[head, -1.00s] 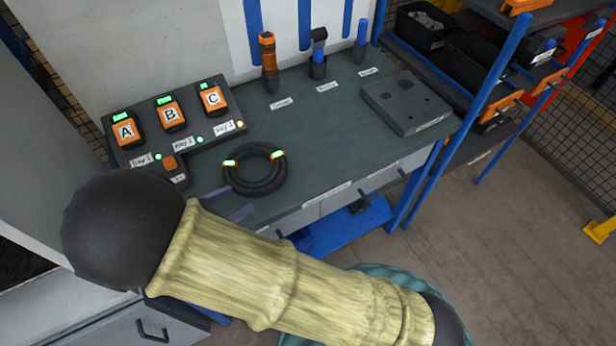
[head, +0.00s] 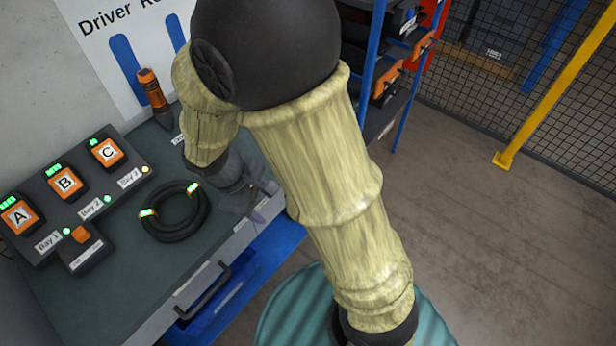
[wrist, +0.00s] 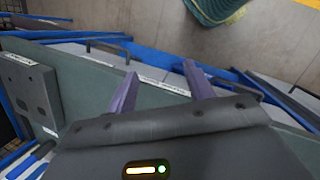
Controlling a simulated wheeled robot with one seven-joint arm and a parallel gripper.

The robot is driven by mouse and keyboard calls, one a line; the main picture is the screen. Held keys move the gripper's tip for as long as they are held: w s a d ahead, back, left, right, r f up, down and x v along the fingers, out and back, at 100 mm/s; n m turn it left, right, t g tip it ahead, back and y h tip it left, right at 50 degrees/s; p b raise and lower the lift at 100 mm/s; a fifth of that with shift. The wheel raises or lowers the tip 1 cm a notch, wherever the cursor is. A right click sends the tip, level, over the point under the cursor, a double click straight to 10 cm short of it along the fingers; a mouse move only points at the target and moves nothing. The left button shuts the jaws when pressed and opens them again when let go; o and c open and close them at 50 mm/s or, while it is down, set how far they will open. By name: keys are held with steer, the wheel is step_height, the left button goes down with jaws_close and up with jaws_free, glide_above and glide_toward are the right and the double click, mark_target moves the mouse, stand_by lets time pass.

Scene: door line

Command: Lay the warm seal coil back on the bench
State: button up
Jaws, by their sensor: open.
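The seal coil is a black ring (head: 177,232) with two green-lit yellow bands, lying flat on the dark green bench top (head: 120,285) in the head view. My gripper (head: 254,208) is just to the right of the coil, near the bench's front edge and apart from the coil. In the wrist view my gripper (wrist: 160,88) shows two purple fingers spread apart with nothing between them. The coil is not in the wrist view. My arm hides the back right of the bench in the head view.
Charging blocks A, B and C (head: 66,183) stand left of the coil. An orange driver (head: 152,90) stands at the back. A grey block with holes (wrist: 30,92) is on the bench in the wrist view. Blue shelving and a yellow post (head: 545,85) are at the right.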

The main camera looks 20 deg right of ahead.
steer(key=s+d+r+m+t+y, duration=0.1)
steer(key=d+r+m+t+y, duration=0.1)
steer(key=d+m, duration=0.8)
step_height(320, 180, up, 2)
steer(key=shift+d+r+m+t+y, duration=0.25)
steer(key=shift+d+m+t+y, duration=0.1)
steer(key=shift+m+y, duration=0.45)
steer(key=p+v, duration=0.2)
steer(key=w+p+v, duration=0.1)
steer(key=p+v, duration=0.1)
steer(key=shift+r+p, duration=0.35)
steer(key=shift+r, duration=0.1)
steer(key=shift+f, duration=0.1)
steer(key=shift+c, duration=0.4)
steer(key=shift+c, duration=1.4)
steer(key=shift+s, duration=0.1)
